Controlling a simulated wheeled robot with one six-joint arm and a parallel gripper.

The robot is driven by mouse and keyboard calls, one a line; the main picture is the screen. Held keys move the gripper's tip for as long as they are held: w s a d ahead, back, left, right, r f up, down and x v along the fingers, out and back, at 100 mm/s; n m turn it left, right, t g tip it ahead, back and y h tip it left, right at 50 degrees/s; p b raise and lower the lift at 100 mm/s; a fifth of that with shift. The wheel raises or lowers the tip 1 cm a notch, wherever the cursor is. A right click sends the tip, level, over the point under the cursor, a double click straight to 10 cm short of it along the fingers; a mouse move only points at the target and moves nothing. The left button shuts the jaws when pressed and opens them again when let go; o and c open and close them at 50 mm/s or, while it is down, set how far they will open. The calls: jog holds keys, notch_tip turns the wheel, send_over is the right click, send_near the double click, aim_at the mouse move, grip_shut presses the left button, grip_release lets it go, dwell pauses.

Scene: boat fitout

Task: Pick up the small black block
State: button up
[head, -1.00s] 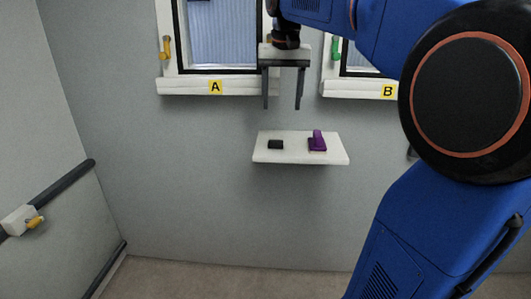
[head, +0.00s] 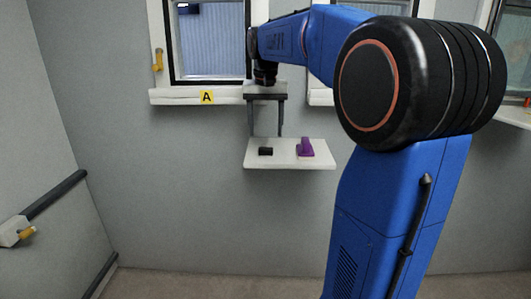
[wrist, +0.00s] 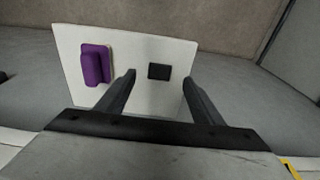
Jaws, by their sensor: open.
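The small black block (head: 265,151) lies on the left part of a white wall shelf (head: 290,162). My gripper (head: 266,134) points down over the shelf with its two fingers apart and nothing between them. In the head view the fingertips are just above the block. I cannot tell the exact height left between fingertips and block.
A purple object (head: 305,147) with a raised part stands on the shelf to the right of the block. A window with a sill (head: 185,96) labelled A is above. A dark rail (head: 52,196) with a yellow-handled fitting runs along the left wall.

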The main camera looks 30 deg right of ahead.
aim_at(266, 149)
notch_tip(266, 149, down, 2)
jog(key=shift+w+d+f, duration=0.1)
jog(key=shift+w, duration=0.05)
jog(key=shift+w+d+f, duration=0.15)
jog(key=shift+w+f, duration=0.15)
jog(key=shift+f, duration=0.5)
jog(key=shift+w+d+f, duration=0.2)
jog(key=shift+w+f, duration=0.05)
jog(key=shift+f, duration=0.6)
jog(key=shift+w+d+f, duration=0.15)
jog(key=shift+w+f, duration=0.15)
jog(key=shift+f, duration=0.5)
jog(key=c, duration=1.1)
